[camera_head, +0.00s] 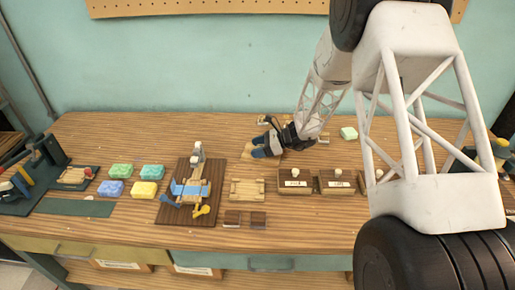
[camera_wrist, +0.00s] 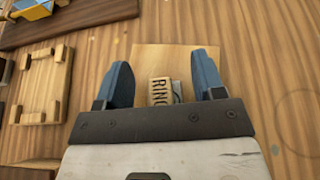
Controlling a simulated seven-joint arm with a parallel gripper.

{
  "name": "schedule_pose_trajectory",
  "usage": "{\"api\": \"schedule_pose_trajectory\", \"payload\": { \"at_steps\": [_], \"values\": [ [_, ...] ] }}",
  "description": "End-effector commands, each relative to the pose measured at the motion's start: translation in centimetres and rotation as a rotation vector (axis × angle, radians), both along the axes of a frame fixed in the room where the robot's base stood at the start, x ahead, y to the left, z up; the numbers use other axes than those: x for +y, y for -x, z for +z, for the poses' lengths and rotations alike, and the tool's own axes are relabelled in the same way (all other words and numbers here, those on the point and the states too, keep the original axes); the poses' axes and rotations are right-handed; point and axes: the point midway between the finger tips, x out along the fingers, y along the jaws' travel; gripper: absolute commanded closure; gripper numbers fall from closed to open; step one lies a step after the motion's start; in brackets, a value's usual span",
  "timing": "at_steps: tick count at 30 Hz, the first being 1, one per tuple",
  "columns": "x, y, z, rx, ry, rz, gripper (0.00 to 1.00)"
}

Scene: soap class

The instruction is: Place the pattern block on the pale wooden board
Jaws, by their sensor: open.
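The pattern block (camera_wrist: 158,90) is a small wooden block with dark letters, "RING" as far as I can read. In the wrist view it sits between my two blue fingers, with a grey patterned part along its right side. The pale wooden board (camera_wrist: 178,57) is a thin, light square under and beyond it. The block appears to lie on the board, but my gripper hides its near end and any contact there. My gripper (camera_wrist: 163,66) is open, with a gap on each side of the block. In the head view my gripper (camera_head: 259,150) is low over the board (camera_head: 247,152).
A wooden frame (camera_head: 247,198) lies in front, with two labelled boxes (camera_head: 294,188) (camera_head: 338,190) to its right. A dark board with a jig (camera_head: 176,212) and coloured soaps (camera_head: 144,189) are on the left. A green soap (camera_head: 349,133) stands behind, right.

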Motion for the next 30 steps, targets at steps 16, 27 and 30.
{"api": "schedule_pose_trajectory", "payload": {
  "at_steps": [16, 27, 30],
  "values": [
    [-6.0, 0.0, 2.5, -0.002, 0.000, -0.002, 0.37],
    [-10.3, 0.0, 4.3, 0.000, 0.000, -0.001, 0.37],
    [-10.8, 0.0, 4.5, 0.000, -0.001, 0.000, 0.37]
  ]
}}
